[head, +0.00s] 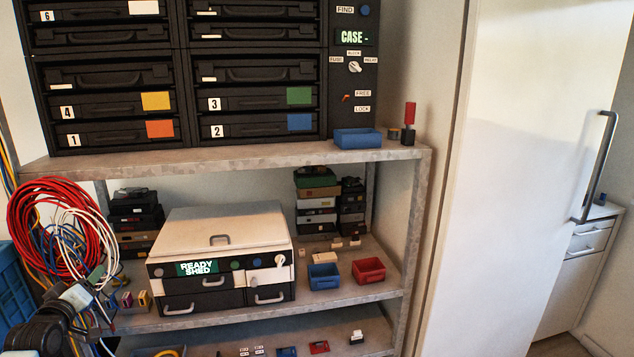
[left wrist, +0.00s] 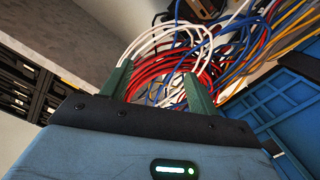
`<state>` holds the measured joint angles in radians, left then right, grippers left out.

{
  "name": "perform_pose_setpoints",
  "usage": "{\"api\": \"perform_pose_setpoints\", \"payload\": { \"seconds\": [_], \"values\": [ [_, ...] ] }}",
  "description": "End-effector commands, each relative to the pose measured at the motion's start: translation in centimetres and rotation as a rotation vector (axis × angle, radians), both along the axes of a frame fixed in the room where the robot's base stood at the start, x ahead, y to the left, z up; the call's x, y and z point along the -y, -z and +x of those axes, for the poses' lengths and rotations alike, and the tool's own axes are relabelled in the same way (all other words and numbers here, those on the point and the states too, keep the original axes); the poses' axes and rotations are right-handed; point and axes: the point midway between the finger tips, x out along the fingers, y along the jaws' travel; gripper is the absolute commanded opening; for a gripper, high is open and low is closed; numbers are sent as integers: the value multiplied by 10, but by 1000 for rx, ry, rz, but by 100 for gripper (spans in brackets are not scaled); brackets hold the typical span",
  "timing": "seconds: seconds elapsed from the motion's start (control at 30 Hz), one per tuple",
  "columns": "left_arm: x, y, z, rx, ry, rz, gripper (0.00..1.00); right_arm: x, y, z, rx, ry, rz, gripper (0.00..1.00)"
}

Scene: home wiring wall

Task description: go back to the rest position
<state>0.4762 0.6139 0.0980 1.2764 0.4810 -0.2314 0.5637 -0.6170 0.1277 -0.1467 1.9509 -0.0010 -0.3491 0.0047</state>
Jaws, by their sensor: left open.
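My left gripper (head: 97,284) is at the lower left of the head view, in front of the left end of the shelf rack. In the left wrist view its two green fingers (left wrist: 157,84) stand apart, and nothing is clearly held between them. Coils of red, white and blue wire (head: 38,212) hang at the rack's left side, just above the gripper. They also show beyond the fingertips in the left wrist view (left wrist: 165,68); I cannot tell whether any strand touches a finger. My right gripper is in neither view.
A metal shelf rack (head: 250,162) holds black drawer cases (head: 105,103), a white-topped box labelled READY SHED (head: 225,240) and small blue and red bins (head: 368,271). A blue crate (head: 14,290) is at the far left. A white door (head: 530,150) stands at right.

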Motion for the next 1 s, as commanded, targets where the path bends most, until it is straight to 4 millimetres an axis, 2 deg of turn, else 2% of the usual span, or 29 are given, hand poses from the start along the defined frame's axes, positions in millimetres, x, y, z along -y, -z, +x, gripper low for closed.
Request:
{"api": "perform_pose_setpoints", "payload": {
  "seconds": [0.03, 0.27, 0.37, 0.47, 0.6, 0.7, 0.8, 1.0],
  "values": [
    [16, 27, -7, -49, 25, 28, 60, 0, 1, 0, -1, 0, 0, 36],
    [52, 90, -44, -195, 111, 200, 60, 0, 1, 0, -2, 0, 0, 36],
    [73, 123, -69, -270, 165, 289, 60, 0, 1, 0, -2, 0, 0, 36],
    [99, 161, -104, -357, 240, 394, 60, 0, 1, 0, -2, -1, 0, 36],
    [141, 213, -166, -479, 371, 547, 60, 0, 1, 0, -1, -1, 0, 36],
    [170, 242, -215, -550, 472, 645, 60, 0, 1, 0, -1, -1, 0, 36],
    [195, 262, -259, -604, 562, 723, 60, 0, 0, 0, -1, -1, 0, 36],
    [232, 283, -327, -666, 702, 826, 60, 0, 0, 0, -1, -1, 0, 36]
  ]
}}
